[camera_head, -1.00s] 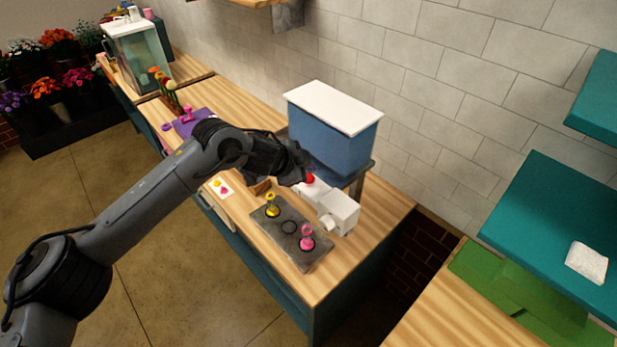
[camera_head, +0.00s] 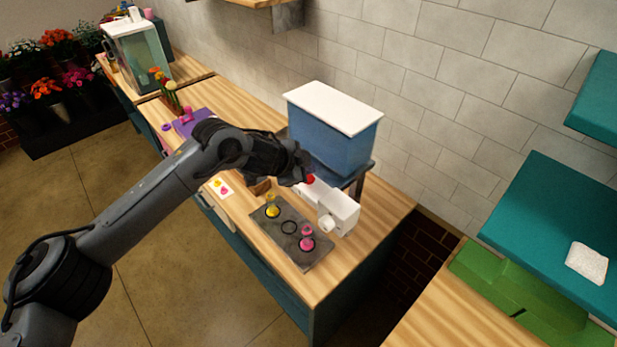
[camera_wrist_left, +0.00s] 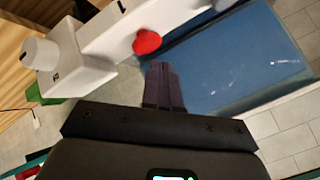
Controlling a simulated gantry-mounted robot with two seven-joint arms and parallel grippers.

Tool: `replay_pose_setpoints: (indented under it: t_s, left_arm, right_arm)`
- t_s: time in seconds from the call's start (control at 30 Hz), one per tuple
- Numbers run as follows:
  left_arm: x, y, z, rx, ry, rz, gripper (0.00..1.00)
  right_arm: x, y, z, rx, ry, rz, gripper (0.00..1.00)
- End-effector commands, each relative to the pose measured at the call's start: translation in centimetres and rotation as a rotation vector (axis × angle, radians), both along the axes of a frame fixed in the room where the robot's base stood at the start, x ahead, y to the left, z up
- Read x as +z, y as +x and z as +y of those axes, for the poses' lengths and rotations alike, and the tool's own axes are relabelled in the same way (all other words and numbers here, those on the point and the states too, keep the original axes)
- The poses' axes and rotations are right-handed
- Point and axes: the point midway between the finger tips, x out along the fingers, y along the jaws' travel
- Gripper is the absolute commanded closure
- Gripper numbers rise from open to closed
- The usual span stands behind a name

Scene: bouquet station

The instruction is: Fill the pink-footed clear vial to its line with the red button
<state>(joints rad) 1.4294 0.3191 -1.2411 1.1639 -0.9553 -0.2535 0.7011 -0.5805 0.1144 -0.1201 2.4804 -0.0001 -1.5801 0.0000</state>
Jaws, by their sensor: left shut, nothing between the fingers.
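The pink-footed vial (camera_head: 307,241) stands upright at the near end of a grey plate; its line and fill level are too small to read. The red button (camera_head: 310,179) sits on the white dispenser (camera_head: 340,209), and it also shows in the left wrist view (camera_wrist_left: 147,42). My left gripper (camera_head: 303,175) is shut and empty, right beside the red button. In the left wrist view its closed fingers (camera_wrist_left: 162,82) point toward the button, with a small gap in the picture; contact cannot be told. My right gripper is not in view.
A yellow-footed vial (camera_head: 272,209) stands at the far end of the grey plate (camera_head: 268,229), with an empty ring between the vials. A blue tank (camera_head: 330,142) with a white lid rises behind the dispenser. A green container (camera_head: 500,290) lies at the right.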

Motion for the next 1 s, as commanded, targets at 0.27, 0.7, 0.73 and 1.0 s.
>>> replay_pose_setpoints:
  t_s: [0.27, 0.7, 0.73, 1.0]
  left_arm:
    - [0.0, 0.0, 0.0, 0.0, 0.0, 0.0, 1.0]
    - [-0.42, -0.01, -0.01, -0.001, 0.0, 0.001, 1.0]
    - [-0.51, -0.01, -0.01, -0.001, -0.001, 0.001, 1.0]
    - [-0.85, 0.0, -0.02, -0.001, -0.001, 0.0, 1.0]
  right_arm:
    - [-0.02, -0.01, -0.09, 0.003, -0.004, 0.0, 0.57]
    - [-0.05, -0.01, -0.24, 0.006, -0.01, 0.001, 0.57]
    - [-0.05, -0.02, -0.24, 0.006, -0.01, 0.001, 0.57]
    - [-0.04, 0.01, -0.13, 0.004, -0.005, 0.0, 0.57]
